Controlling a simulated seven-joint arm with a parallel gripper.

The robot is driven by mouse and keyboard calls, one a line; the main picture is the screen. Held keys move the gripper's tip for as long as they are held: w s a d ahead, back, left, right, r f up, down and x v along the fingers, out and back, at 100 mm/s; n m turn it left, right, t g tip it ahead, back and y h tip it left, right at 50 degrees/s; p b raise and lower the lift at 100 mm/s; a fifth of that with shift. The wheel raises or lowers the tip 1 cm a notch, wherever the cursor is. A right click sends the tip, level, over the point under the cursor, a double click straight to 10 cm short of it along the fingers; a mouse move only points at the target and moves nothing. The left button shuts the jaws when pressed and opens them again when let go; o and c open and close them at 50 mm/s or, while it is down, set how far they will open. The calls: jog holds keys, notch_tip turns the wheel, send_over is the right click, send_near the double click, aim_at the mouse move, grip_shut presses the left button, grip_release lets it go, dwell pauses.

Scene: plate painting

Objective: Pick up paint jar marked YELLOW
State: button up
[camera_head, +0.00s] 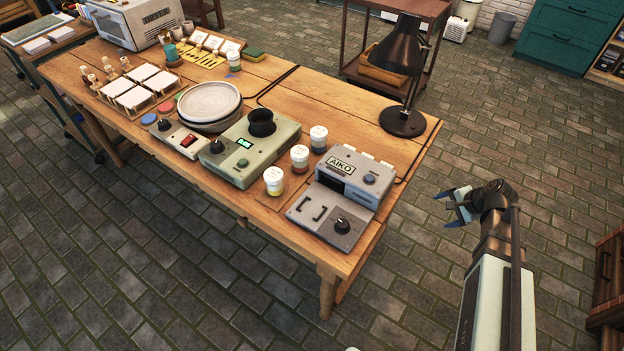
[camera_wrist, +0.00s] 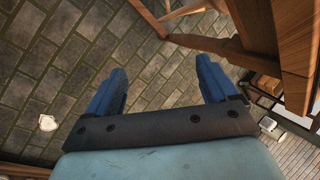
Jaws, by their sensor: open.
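Three small white-lidded paint jars stand in a row on the wooden table (camera_head: 385,262): a front jar (camera_head: 274,182), a middle jar (camera_head: 299,159) and a back jar (camera_head: 319,140). The front jar shows a yellowish lower part; the markings are too small to read. Another lidded jar (camera_head: 233,61) stands farther back. My gripper (camera_head: 442,209) is open and empty, off the table's right side, well apart from the jars. In the wrist view its blue fingers (camera_wrist: 160,70) are spread with nothing between them, and no jar shows there.
A grey AIKO device (camera_head: 369,176) stands right of the jars and a green-grey device (camera_head: 250,160) left of them. A black lamp (camera_head: 402,122) stands at the table's right end. Stacked plates (camera_head: 209,101) lie farther left. The floor around my gripper is clear.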

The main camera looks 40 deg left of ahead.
jog(key=w+a+r+m+t+y, duration=0.1)
jog(key=w+a+r, duration=0.25)
jog(key=r, duration=0.45)
jog(key=w+a+r+t+y, duration=0.1)
jog(key=w+a+r, duration=0.25)
jog(key=r, duration=0.45)
notch_tip(320, 180, up, 11)
jog(key=m+g+h, duration=0.4)
jog(key=m+h, duration=0.3)
jog(key=m, duration=0.2)
send_over(273, 174)
jog(key=shift+f, duration=6.95)
